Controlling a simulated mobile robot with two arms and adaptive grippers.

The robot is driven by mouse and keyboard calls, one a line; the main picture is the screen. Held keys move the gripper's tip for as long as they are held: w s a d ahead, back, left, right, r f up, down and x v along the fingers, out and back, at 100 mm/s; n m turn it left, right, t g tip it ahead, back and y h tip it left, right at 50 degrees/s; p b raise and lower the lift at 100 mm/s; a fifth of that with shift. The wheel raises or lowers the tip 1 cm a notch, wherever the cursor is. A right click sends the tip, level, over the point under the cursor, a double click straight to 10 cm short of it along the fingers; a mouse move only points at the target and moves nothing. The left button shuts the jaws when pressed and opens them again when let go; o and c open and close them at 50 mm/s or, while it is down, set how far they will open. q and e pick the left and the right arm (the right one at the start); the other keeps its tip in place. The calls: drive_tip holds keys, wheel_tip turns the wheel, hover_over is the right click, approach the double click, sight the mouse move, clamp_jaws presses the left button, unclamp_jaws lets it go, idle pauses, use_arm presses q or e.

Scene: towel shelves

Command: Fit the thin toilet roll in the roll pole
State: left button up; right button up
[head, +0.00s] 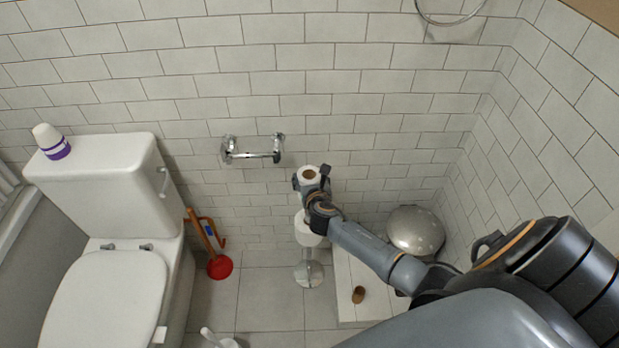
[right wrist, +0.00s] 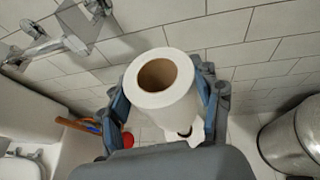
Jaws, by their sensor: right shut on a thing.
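The thin toilet roll (head: 300,173) is white with a brown core and is held roughly upright. My right gripper (head: 312,184) is shut on it, with one finger on each side of the roll in the right wrist view (right wrist: 165,112). The roll pole's round metal base (head: 308,275) stands on the floor below. A white roll (head: 308,236) sits low on the pole, under the gripper. The held roll and gripper hide the pole's top, so I cannot tell whether the held roll is around the pole or above it. My left gripper is not in view.
A chrome wall holder (head: 252,155) is left of the held roll. The toilet (head: 110,290) and red plunger (head: 219,267) are further left. A round metal bin (head: 416,230) stands right. A small brown object (head: 358,294) lies on a white ledge (head: 350,315).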

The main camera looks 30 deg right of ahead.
idle(0.3)
drive_tip(key=shift+f, duration=0.2)
drive_tip(key=shift+f+b, duration=0.9)
drive_tip(key=shift+f, duration=0.05)
drive_tip(key=shift+f+b, duration=1.8)
drive_tip(key=shift+f, duration=0.4)
drive_tip(key=shift+f+b, duration=0.65)
drive_tip(key=shift+f, duration=0.1)
drive_tip(key=shift+f+b, duration=0.9)
drive_tip(key=shift+f, duration=0.1)
drive_tip(key=shift+f, duration=0.2)
